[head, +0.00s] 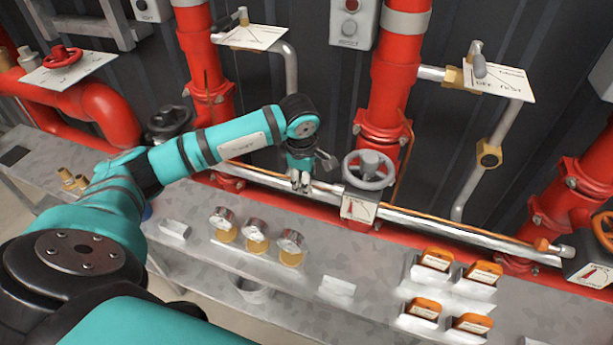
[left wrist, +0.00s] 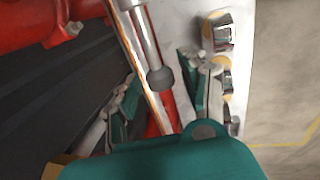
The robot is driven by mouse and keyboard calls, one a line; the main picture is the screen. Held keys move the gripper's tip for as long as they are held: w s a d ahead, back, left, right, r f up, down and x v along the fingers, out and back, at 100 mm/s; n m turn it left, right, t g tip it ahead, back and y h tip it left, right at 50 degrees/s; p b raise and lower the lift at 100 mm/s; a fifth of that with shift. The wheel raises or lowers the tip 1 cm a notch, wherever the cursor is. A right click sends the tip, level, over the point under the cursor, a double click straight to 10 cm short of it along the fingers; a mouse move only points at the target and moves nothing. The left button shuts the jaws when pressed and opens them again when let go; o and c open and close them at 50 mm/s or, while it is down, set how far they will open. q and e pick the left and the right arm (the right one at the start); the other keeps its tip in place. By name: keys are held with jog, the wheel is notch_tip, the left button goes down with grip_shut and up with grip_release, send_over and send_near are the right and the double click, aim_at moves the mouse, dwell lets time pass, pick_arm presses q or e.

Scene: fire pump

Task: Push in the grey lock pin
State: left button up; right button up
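A long silver rod (left wrist: 143,35) ends in a round grey knob (left wrist: 160,79) in the left wrist view; this looks like the grey lock pin. The knob lies between the spread fingers of my left gripper (left wrist: 164,82), apart from both as far as I can see. In the head view my left gripper (head: 301,183) points down at the silver rod (head: 455,232), just left of a grey handwheel (head: 369,170). The knob is not clearly visible there; my gripper and arm cover that part. My right gripper is not in view.
Red pipes (head: 397,75) stand behind the rod. A thin orange-brown line runs along it. A grey bench in front bears several round gauges (head: 255,235) and orange blocks (head: 436,258) in holders.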

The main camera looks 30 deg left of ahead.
aim_at(320, 183)
pick_arm(q)
grip_shut()
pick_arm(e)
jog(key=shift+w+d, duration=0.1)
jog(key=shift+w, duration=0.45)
pick_arm(q)
jog(key=d, duration=0.1)
jog(key=w+d+b, duration=0.1)
jog(key=d, duration=0.1)
jog(key=shift+d, duration=0.1)
jog(key=shift+s, duration=0.1)
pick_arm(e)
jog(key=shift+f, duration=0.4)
pick_arm(q)
jog(key=shift+o, duration=1.1)
grip_release()
jog(key=shift+d, duration=0.15)
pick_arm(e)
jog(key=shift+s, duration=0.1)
pick_arm(q)
jog(key=shift+r, duration=0.15)
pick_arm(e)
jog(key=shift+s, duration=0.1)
